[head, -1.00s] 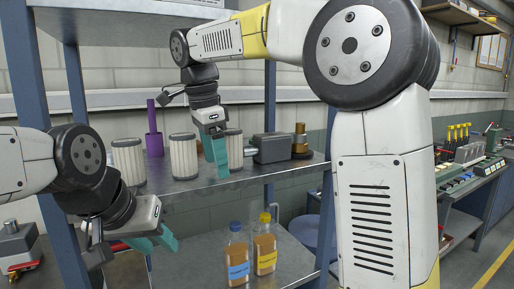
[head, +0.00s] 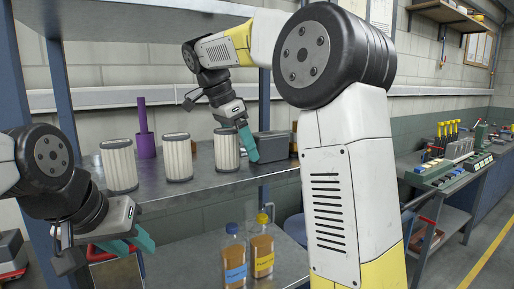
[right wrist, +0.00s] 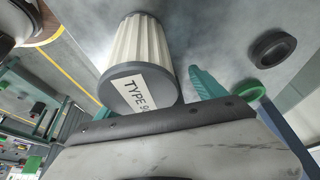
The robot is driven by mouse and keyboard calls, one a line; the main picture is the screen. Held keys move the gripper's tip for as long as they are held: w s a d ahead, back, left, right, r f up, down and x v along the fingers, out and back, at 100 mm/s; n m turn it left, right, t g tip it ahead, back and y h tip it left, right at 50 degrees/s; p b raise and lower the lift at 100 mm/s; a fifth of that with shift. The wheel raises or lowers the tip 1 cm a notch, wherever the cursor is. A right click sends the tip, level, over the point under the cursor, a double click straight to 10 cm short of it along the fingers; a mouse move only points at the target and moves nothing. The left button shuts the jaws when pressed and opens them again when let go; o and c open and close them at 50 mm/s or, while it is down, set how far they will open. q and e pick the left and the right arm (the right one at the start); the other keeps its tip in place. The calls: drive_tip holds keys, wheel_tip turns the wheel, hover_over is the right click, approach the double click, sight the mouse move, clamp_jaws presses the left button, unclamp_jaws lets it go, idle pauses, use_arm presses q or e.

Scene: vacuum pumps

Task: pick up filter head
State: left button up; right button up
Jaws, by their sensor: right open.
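Which thing is the filter head is not certain; a dark grey block-like housing (head: 271,146) sits on the upper shelf, partly behind my right gripper. My right gripper (head: 247,141) is open and tilted downward, between that block and the rightmost white pleated cartridge (head: 226,150). In the right wrist view a pleated cartridge (right wrist: 139,62) with a "TYPE 9" label lies between the open teal fingers; whether they touch it cannot be told. My left gripper (head: 128,243) is open and empty, low at the left, below shelf level.
Two more cartridges (head: 119,166) (head: 177,158) and a purple holder (head: 145,144) stand on the shelf. Bottles (head: 234,258) (head: 262,250) stand on the lower shelf. A dark ring (right wrist: 272,48) shows in the right wrist view. A workbench with tools (head: 455,155) is at the right.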

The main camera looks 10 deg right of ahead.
sight(270, 145)
drive_tip(key=d, duration=0.1)
drive_tip(key=w+d, duration=0.1)
drive_tip(key=d, duration=0.1)
drive_tip(key=shift+d, duration=0.1)
drive_tip(key=d, duration=0.1)
drive_tip(key=w+d, duration=0.1)
drive_tip(key=d, duration=0.1)
drive_tip(key=w+d+f, duration=0.1)
drive_tip(key=d, duration=0.1)
drive_tip(key=shift+d+f, duration=0.1)
drive_tip(key=c, duration=1.6)
